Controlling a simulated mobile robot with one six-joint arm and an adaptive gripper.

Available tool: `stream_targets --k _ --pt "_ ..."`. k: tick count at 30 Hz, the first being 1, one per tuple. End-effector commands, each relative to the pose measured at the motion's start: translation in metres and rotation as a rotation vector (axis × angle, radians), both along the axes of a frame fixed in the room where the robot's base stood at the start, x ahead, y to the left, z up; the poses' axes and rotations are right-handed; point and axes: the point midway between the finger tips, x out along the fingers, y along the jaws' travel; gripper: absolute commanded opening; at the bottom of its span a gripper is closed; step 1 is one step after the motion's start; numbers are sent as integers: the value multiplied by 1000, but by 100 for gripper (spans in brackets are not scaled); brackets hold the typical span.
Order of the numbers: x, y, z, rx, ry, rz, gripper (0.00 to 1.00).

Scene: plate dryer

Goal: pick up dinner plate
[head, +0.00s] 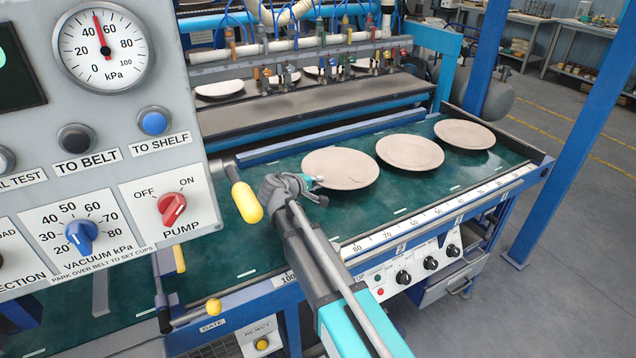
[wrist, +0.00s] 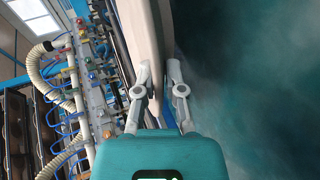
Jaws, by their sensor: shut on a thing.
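Three round beige dinner plates lie in a row over the green belt in the head view: a near-left plate (head: 342,168), a middle plate (head: 410,152) and a far-right plate (head: 465,134). My gripper (head: 318,182) is at the left rim of the near-left plate. In the wrist view the fingers of my gripper (wrist: 160,70) are shut on the plate's rim (wrist: 146,25), one finger on each face. I cannot tell whether that plate is lifted off the belt. Its far side is out of the wrist view.
The green belt (head: 395,197) has a numbered white rule along its front edge. A control panel (head: 95,150) with a yellow-handled lever (head: 246,202) stands close on the left. Behind, a rack with suction cups hangs over a shelf (head: 275,108) with more plates. A blue post (head: 575,130) stands right.

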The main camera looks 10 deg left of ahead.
Motion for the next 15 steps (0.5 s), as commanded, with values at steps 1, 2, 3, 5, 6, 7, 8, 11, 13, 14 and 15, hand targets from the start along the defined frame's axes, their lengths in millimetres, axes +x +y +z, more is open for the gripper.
stream_targets --k 1,2,3,5,6,7,8,11,13,14,15 --pt "-7 -2 12 -3 -1 1 0" --pt "-10 -3 15 -3 -1 1 0" --pt "-13 -4 19 -3 -1 1 0" --pt "-19 -5 25 -3 -1 1 0" --pt "-22 -6 30 -3 -1 1 0" --pt "-25 -6 33 -3 -1 1 0" --pt "-27 -7 36 -3 -1 1 0" --pt "-36 -9 47 -4 -2 1 0" --pt "-42 -10 54 -4 -2 1 0" --pt "-44 -11 57 -4 -2 1 0" --pt "-48 -11 62 -4 -2 0 0"
